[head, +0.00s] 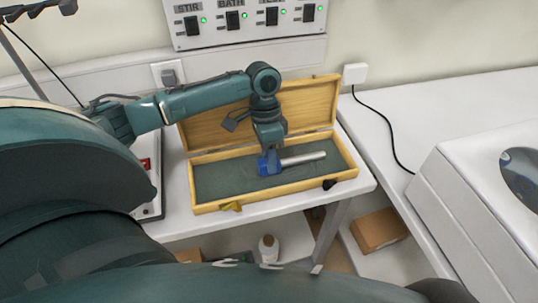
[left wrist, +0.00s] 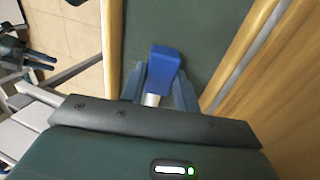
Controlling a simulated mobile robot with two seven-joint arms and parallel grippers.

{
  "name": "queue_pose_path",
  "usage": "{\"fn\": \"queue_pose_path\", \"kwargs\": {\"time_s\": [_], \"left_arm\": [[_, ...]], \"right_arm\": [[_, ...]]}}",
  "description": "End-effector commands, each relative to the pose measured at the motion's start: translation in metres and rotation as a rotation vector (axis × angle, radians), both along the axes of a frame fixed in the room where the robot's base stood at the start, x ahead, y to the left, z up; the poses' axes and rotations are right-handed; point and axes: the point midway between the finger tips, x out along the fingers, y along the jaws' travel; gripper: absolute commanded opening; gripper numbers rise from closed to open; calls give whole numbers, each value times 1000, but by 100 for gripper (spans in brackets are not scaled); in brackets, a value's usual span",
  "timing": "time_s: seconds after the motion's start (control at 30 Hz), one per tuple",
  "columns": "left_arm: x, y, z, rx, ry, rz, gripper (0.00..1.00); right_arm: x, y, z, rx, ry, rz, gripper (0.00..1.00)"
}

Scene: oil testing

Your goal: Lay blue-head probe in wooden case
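The blue-head probe lies in the open wooden case (head: 200,207), its blue head (head: 264,164) left of the middle and its silver shaft (head: 304,159) pointing right over the green lining. My left gripper (head: 270,150) points down over the blue head. In the left wrist view, the fingers of my left gripper (left wrist: 160,85) stand one on each side of the blue head (left wrist: 161,68), with small gaps showing; they look open. A short piece of silver shaft shows below the head. Whether the probe fully touches the lining is hard to tell.
The case's lid (head: 305,105) stands open at the back, close behind my left wrist. A control panel (head: 245,22) is on the wall above. A white machine (head: 470,205) stands at the right. A brown box (head: 378,230) and a white bottle (head: 268,248) are below the table.

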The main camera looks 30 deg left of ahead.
Motion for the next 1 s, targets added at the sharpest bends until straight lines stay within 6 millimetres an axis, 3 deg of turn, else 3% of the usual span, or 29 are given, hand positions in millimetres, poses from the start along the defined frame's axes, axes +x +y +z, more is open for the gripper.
{"fn": "queue_pose_path", "kwargs": {"time_s": [0.3,0.57,0.67,1.0], "left_arm": [[0,0,0,0,1,0,56],[0,0,2,0,0,0,56],[1,0,12,-1,-1,1,56],[0,0,76,0,-3,-1,56]], "right_arm": [[0,0,0,0,-1,0,36],[0,0,0,1,0,-1,36],[0,0,-1,1,0,-1,36],[0,0,-2,4,-4,-2,36]]}}
